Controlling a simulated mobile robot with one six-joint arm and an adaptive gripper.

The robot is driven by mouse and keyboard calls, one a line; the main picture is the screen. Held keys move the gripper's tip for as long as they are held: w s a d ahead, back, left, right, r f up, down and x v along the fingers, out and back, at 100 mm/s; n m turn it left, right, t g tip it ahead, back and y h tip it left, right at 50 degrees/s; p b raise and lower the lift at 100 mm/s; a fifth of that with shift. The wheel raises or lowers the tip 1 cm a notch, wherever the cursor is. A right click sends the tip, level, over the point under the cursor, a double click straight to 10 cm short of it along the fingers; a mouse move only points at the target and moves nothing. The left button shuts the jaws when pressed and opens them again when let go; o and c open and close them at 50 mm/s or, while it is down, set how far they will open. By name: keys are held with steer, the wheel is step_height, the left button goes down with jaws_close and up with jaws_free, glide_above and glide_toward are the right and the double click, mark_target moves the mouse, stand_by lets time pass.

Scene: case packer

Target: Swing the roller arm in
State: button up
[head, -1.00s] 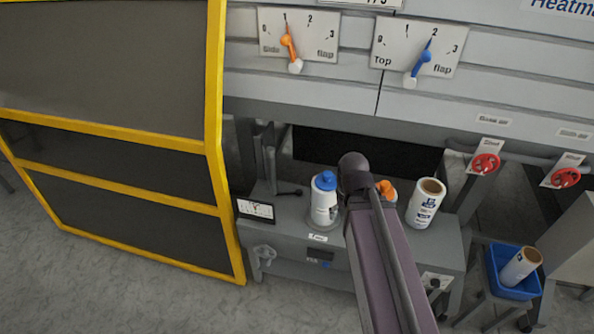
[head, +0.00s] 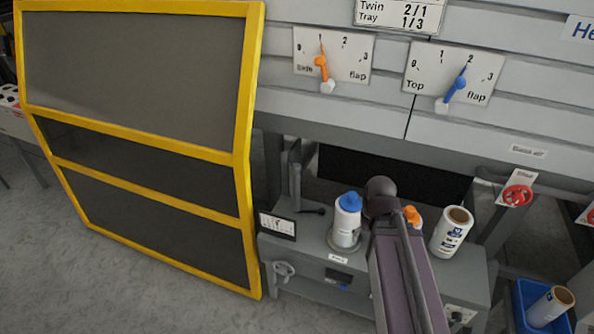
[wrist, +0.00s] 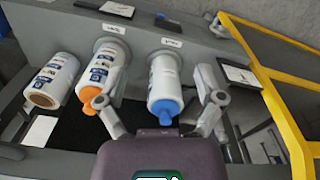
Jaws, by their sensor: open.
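My gripper (wrist: 162,82) is open in the wrist view, one finger on each side of the blue-capped roll (wrist: 164,76). I cannot tell whether the fingers touch it. In the head view my own arm covers the gripper and part of an orange-capped roll (head: 412,215).
An uncapped roll (head: 452,232) stands at the bench's right; another lies in a blue bin (head: 524,316). A yellow-framed guard (head: 247,190) closes the left side. Floor is clear at lower left.

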stand_by(0.3)
steer(key=shift+f+b, duration=0.5)
